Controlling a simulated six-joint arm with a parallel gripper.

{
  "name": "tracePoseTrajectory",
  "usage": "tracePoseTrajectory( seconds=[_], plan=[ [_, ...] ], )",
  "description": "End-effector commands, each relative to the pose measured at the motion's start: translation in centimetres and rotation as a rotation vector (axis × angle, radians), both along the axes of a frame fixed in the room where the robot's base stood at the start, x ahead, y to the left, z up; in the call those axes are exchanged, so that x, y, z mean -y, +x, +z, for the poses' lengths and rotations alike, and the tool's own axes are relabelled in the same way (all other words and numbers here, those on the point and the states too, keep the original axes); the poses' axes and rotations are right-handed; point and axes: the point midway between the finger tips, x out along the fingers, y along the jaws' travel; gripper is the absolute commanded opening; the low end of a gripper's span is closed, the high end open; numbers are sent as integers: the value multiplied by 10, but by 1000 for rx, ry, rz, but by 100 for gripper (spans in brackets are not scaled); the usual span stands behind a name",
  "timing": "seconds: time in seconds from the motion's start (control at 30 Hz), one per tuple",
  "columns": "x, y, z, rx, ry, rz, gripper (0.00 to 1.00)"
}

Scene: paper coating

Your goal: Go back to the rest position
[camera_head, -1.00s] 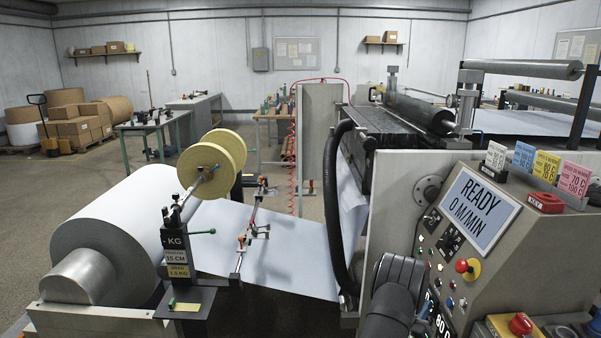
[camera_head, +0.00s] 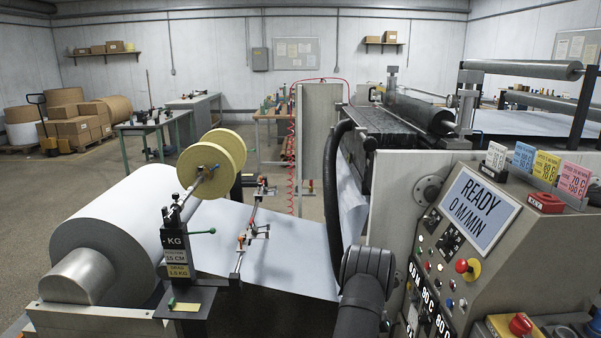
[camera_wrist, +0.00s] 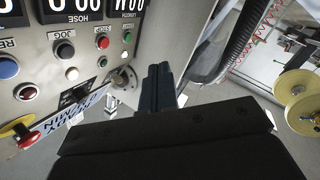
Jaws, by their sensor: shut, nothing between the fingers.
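My gripper (camera_wrist: 158,84) shows in the wrist view as two dark fingers side by side, closed together with nothing between them. In the head view my dark arm shows at the bottom centre, left of the control panel (camera_head: 440,225), and the gripper itself is not visible there. The panel screen reads READY, 0 M/MIN.
A thick black hose (camera_head: 334,210) runs down close to my arm. The large white paper roll (camera_head: 110,225) and a yellow reel (camera_head: 212,160) stand at left. Open floor lies behind the paper web.

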Motion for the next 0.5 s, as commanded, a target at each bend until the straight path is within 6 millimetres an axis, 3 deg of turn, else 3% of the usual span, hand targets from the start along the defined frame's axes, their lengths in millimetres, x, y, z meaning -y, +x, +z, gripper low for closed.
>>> tracePoseTrajectory(
  seconds=[0.5],
  plan=[
    [-78,28,-59,-336,39,266,0]
  ],
)
